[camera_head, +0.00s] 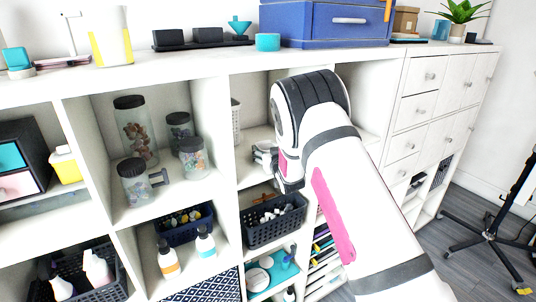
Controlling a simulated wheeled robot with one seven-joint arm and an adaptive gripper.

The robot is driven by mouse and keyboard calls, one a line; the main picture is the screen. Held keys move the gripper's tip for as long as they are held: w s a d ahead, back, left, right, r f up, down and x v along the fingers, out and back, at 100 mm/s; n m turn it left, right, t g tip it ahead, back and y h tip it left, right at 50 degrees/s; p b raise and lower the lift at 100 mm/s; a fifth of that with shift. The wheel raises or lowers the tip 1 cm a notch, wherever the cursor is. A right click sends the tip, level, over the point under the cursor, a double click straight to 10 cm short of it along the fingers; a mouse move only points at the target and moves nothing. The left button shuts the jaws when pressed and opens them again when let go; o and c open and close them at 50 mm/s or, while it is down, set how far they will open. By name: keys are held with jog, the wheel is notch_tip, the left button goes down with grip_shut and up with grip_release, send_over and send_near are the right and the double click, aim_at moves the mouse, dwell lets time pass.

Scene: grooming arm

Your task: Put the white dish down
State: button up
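My arm reaches into the middle shelf cubby from the right. I cannot make out a white dish at the gripper. A small white round thing (258,280) sits low in a lower cubby; I cannot tell whether it is the dish. The shelf surface (247,176) shows just below the gripper.
Lidded glass jars (131,130) stand in the cubby to the left. A white perforated basket (236,122) stands by the divider, close to my gripper. A dark basket (275,229) fills the cubby below. A blue box (325,22) stands on the top.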

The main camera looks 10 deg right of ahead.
jog(key=c, duration=0.6)
jog(key=shift+r, duration=0.1)
jog(key=shift+r+p, duration=0.45)
jog(key=shift+r, duration=1.95)
